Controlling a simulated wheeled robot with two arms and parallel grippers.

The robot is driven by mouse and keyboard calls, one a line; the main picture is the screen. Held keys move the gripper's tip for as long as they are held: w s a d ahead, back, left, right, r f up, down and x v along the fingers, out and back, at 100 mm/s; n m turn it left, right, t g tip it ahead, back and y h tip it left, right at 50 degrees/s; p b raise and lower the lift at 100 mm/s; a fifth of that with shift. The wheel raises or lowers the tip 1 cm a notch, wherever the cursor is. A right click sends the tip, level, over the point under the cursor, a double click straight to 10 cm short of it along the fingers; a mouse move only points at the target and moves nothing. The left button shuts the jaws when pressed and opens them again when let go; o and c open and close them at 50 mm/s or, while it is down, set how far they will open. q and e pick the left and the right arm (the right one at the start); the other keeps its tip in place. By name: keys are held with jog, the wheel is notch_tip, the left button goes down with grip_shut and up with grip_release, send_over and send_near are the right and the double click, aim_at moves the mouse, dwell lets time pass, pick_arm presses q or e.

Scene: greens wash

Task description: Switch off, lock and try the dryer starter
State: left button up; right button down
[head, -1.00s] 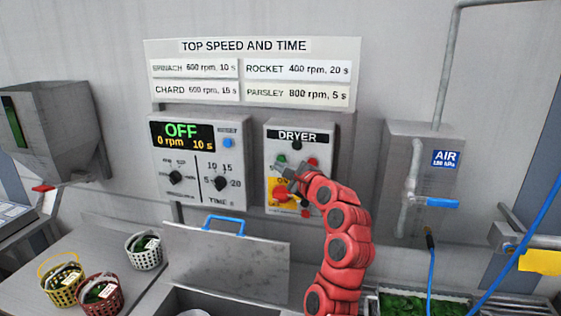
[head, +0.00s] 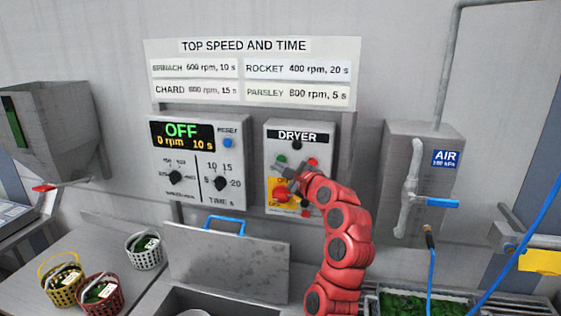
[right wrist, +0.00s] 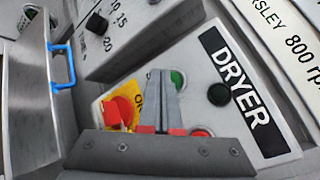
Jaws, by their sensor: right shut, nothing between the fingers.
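The dryer starter is a grey box (head: 325,150) on the wall with a "DRYER" label, and it also fills the middle of the right wrist view (right wrist: 205,75). It carries a green button (right wrist: 177,78), a black button or lamp (right wrist: 219,94), a red button (head: 312,162) and a red rotary handle (head: 280,194) on a yellow plate (right wrist: 125,89). My right gripper (head: 281,170) is shut and empty in front of the box, its fingertips (right wrist: 160,75) between the green button and the red handle. Whether they touch the box I cannot tell. My left gripper is not in view.
Left of the starter is a speed and time panel (head: 197,190) reading OFF, 0 rpm. Below stands a raised steel lid with a blue handle (head: 224,222). Small baskets (head: 143,252) stand at the left. An air box (head: 418,180) with pipe and blue valve handle is at the right.

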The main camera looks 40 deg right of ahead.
dwell(0.6)
jog(key=shift+w+d+p, duration=0.3)
jog(key=shift+d+p, duration=0.05)
jog(key=shift+p, duration=0.1)
jog(key=shift+w+d+p, duration=0.25)
jog(key=shift+d+p, duration=0.1)
dwell(0.7)
jog(key=shift+a+r, duration=0.1)
jog(key=shift+s+a+p, duration=0.4)
jog(key=shift+s+a, duration=0.15)
dwell(0.3)
